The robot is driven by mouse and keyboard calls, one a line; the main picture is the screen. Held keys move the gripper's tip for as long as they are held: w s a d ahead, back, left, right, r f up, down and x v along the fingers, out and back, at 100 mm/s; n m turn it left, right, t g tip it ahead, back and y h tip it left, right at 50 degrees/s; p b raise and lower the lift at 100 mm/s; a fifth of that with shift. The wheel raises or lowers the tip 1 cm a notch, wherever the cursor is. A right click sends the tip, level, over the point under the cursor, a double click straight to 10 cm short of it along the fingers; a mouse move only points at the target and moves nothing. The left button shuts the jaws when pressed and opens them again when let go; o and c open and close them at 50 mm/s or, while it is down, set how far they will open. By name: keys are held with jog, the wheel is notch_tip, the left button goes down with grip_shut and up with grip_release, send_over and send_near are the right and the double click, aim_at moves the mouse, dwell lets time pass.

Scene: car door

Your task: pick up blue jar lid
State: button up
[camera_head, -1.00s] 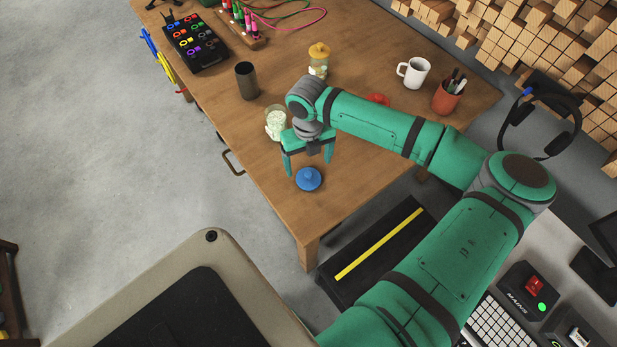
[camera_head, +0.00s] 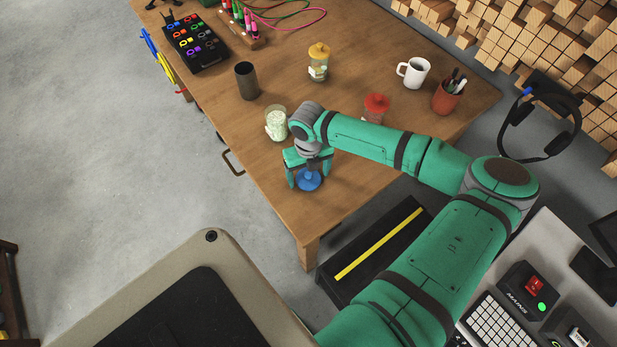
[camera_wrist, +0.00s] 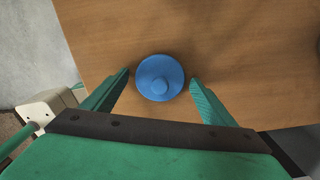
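The blue jar lid (camera_head: 308,180) is round with a raised knob and lies on the wooden table near its front corner. In the wrist view the lid (camera_wrist: 159,78) sits between the tips of my two green fingers. My gripper (camera_head: 307,182) is low over the lid, with one finger on each side. In the wrist view my gripper (camera_wrist: 160,78) is open, with a small gap seen between each finger and the lid. Whether the fingertips reach the table is hard to tell.
An open glass jar (camera_head: 276,123) with pale contents stands behind my gripper. A red-lidded jar (camera_head: 375,108), a yellow-lidded jar (camera_head: 318,62), a dark cup (camera_head: 247,81), a white mug (camera_head: 413,72) and a pen pot (camera_head: 447,96) stand farther back. The table's front edge is close to the lid.

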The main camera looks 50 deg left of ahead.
jog(key=c, duration=0.9)
jog(key=shift+r, duration=0.15)
